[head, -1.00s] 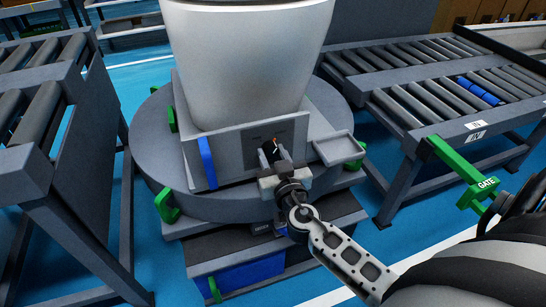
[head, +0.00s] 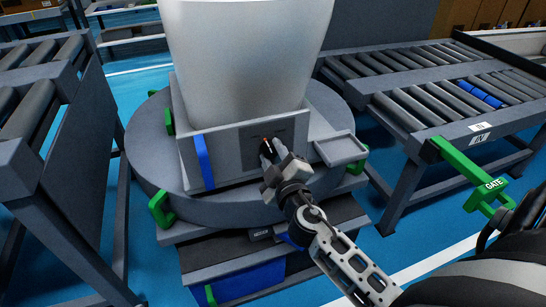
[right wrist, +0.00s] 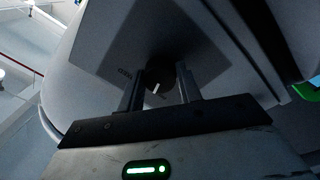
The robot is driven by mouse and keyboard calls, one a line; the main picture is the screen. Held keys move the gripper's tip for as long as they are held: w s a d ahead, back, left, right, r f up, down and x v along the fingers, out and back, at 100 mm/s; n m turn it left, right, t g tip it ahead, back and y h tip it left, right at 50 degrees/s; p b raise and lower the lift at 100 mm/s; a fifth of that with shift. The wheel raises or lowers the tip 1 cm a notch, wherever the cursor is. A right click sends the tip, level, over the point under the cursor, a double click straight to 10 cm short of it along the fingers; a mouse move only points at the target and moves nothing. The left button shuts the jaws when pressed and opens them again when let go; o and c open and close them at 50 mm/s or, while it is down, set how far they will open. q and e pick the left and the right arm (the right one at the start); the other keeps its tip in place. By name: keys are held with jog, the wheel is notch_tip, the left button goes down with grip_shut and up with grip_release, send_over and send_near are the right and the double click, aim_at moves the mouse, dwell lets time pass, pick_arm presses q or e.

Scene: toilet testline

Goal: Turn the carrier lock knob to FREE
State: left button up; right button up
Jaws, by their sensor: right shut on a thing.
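The carrier lock knob (head: 266,146) is a small dark knob with a light pointer mark, on a grey plate (head: 288,131) on the front of the carrier (head: 228,163). My right gripper (head: 269,154) is shut on the knob, its wrist rolled relative to the plate. In the right wrist view, the knob (right wrist: 160,72) sits between the two fingers of the gripper (right wrist: 160,86), and its white pointer shows. A white toilet (head: 245,60) stands on the carrier. My left gripper is not in view.
The carrier rests on a round grey turntable (head: 150,140) with green brackets. A small grey tray (head: 341,148) juts out just right of the knob. A roller conveyor (head: 430,90) and a green GATE lever (head: 480,178) are at right; another conveyor frame (head: 45,170) is at left.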

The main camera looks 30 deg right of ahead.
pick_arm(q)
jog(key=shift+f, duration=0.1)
pick_arm(e)
jog(key=shift+n, duration=2.3)
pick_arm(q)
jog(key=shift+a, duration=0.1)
pick_arm(e)
jog(key=o, duration=1)
pick_arm(q)
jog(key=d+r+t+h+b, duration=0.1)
jog(key=b, duration=0.2)
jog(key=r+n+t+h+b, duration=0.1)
jog(key=b, duration=0.2)
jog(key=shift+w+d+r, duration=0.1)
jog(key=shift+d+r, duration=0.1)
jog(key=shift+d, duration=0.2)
pick_arm(e)
jog(key=v, duration=1.6)
jog(key=shift+d, duration=0.2)
